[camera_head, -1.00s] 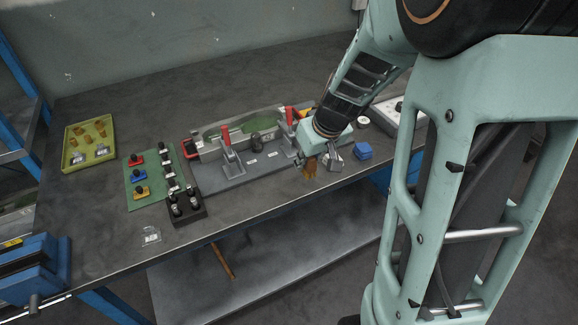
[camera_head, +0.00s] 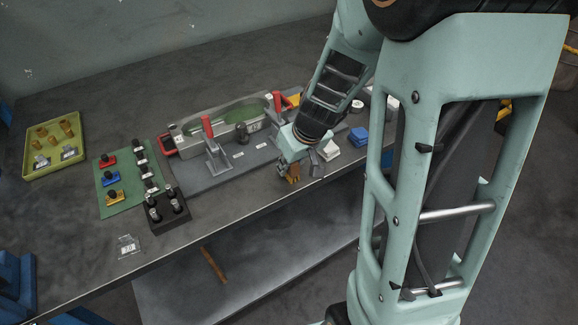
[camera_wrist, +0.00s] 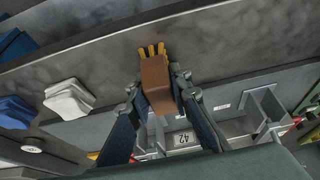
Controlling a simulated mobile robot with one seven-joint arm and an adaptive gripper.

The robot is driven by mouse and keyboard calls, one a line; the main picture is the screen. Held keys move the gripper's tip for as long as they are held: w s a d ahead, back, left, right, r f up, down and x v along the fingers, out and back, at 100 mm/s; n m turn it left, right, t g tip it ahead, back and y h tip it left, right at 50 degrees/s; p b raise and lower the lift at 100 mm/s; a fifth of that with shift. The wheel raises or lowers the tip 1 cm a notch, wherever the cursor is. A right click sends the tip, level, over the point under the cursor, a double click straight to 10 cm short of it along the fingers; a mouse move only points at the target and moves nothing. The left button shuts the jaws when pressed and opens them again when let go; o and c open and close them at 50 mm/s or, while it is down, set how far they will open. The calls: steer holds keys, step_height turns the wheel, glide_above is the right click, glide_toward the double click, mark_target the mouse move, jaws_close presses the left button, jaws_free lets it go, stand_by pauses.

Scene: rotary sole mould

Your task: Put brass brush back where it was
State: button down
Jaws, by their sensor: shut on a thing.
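The brass brush (camera_head: 292,174) is in my gripper (camera_head: 290,163) near the front edge of the bench, right of the mould fixture. In the wrist view the brush has a brown body (camera_wrist: 157,86) and yellow bristles (camera_wrist: 152,50) that point away from my gripper (camera_wrist: 158,88). The two fingers are shut on either side of the brown body. The brush looks held above the bench top, though the exact gap is hard to tell. Its original resting place cannot be made out.
The grey mould fixture (camera_head: 203,181) with red-handled clamps stands left of my gripper. A white stack (camera_head: 329,150) and a blue stack (camera_head: 358,136) lie to the right. A black holder (camera_head: 168,214), green mat (camera_head: 121,206) and yellow-green tray (camera_head: 32,171) are farther left.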

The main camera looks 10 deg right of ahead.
steer(key=shift+f, duration=0.15)
steer(key=c, duration=1.8)
jaws_free()
steer(key=shift+o, duration=0.2)
steer(key=p+v, duration=0.7)
steer(key=v, duration=0.5)
steer(key=shift+s, duration=0.1)
